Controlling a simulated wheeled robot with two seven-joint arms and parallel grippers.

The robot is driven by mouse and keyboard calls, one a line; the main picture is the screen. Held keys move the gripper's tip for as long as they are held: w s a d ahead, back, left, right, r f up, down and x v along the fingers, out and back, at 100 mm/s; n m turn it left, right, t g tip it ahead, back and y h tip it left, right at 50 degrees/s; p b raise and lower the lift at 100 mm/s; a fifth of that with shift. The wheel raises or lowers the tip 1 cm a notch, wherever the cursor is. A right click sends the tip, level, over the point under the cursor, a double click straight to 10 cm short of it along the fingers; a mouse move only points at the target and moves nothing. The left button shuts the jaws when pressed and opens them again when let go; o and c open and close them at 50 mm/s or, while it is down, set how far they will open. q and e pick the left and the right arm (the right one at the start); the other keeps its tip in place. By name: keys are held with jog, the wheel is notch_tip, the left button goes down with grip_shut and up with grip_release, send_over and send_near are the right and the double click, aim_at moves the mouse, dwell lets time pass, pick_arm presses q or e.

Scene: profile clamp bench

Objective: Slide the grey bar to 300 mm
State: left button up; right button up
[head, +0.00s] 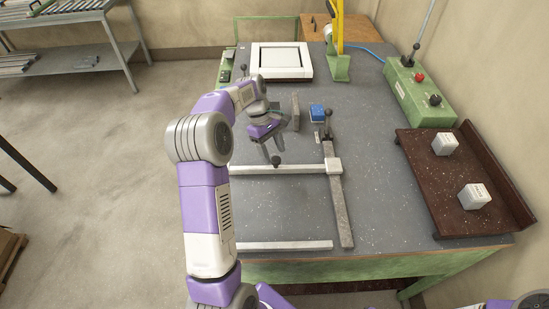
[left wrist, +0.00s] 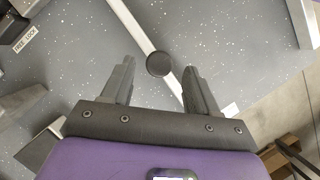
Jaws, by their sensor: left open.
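A light grey bar (head: 295,170) lies crosswise on the bench, its right end at a pale block (head: 333,166) on a darker grey rail (head: 341,210). A black round knob (head: 276,161) stands on the bar. My left gripper (head: 274,150) is open just above the knob, its fingers pointing down. In the left wrist view the knob (left wrist: 158,64) shows between the fingertips of the left gripper (left wrist: 159,72), with clear space on both sides. The bar (left wrist: 132,25) runs diagonally beneath. My right gripper is not in view.
A second pale bar (head: 285,245) lies near the front edge. A brown tray (head: 440,205) with two white blocks is right. A FREE/LOCK label (left wrist: 25,40) shows in the left wrist view.

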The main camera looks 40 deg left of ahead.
pick_arm(q)
jog(key=shift+x, duration=1.15)
grip_shut()
